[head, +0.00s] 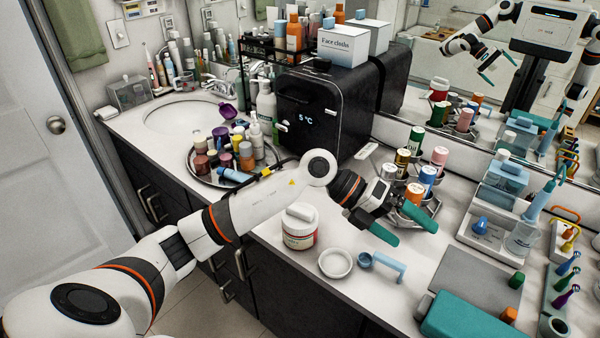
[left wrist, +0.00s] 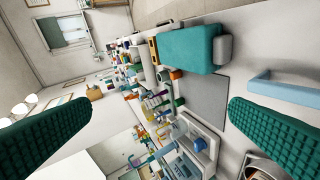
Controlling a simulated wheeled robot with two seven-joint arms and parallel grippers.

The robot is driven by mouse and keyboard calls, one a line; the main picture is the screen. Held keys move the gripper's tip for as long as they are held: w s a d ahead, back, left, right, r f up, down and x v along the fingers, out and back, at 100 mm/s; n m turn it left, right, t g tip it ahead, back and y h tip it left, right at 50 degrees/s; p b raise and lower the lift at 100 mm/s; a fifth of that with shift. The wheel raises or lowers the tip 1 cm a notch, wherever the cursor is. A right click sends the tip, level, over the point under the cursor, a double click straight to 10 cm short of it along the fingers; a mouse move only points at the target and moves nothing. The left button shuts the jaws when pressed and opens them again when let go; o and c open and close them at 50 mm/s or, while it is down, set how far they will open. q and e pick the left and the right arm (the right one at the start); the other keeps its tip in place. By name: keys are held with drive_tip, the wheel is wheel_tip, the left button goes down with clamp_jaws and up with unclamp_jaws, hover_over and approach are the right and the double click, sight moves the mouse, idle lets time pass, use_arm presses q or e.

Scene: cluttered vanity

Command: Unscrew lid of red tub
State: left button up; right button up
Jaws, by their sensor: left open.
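The tub (head: 300,230) stands upright on the counter, white with red on its label. A white lid (head: 299,212) with a raised grip sits on top of it. My left gripper (head: 417,235) is open and empty, with teal fingers, to the right of the tub and apart from it. My left forearm passes just behind the tub. In the left wrist view the two open fingers (left wrist: 158,135) frame the counter and mirror, and I do not see the tub there. My right gripper itself is not in view; the mirror shows a reflection of my body and an arm.
A white round dish (head: 336,263) and a blue scoop (head: 381,265) lie right of the tub. A rack of cans (head: 428,178) stands behind the gripper. A round tray (head: 204,176) of bottles and a black mini fridge (head: 318,112) are behind my arm.

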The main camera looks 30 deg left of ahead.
use_arm(q)
drive_tip(key=w+a+f+y, duration=0.2)
drive_tip(key=a+y, duration=0.5)
drive_tip(key=a, duration=0.4)
wheel_tip(320, 180, up, 2)
drive_tip(key=r+n+g+y, duration=0.1)
drive_tip(key=n+g+y, duration=0.15)
drive_tip(key=y, duration=0.35)
hover_over(300, 209)
drive_tip(key=shift+t, duration=0.25)
wheel_tip(300, 209, down, 12)
drive_tip(key=p, duration=0.2)
drive_tip(key=shift+p, duration=0.35)
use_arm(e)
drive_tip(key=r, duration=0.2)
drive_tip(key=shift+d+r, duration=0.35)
use_arm(q)
drive_tip(key=c, duration=1)
drive_tip(key=n+p, duration=0.1)
drive_tip(key=n, duration=0.2)
drive_tip(key=shift+r, duration=0.1)
drive_tip(key=shift+c, duration=0.2)
drive_tip(key=shift+n+p, duration=0.3)
drive_tip(key=shift+n, duration=0.55)
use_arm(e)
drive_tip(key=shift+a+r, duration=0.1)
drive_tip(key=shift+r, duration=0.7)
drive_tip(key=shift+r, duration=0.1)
